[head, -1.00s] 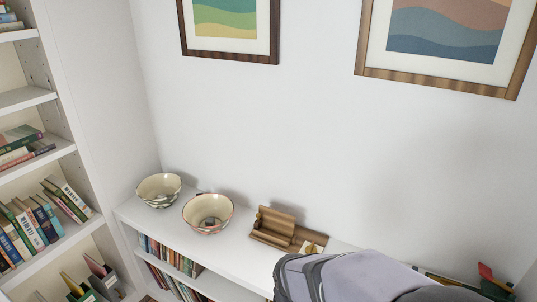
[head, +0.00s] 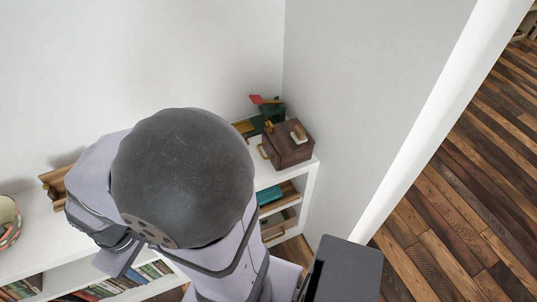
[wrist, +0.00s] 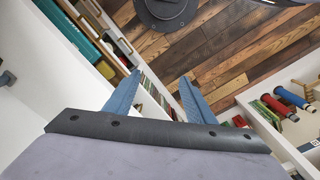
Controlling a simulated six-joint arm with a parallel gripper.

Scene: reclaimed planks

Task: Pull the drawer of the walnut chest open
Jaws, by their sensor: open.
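The walnut chest (head: 286,147) is a small dark brown box near the right end of the white shelf top in the head view. The chest is not clearly seen in the wrist view.
A green object with a red part (head: 266,103) stands just behind the chest. A white wall (head: 370,90) rises close on the right. A patterned bowl (head: 8,220) is at far left. Plank floor (wrist: 215,45) lies beneath my gripper.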

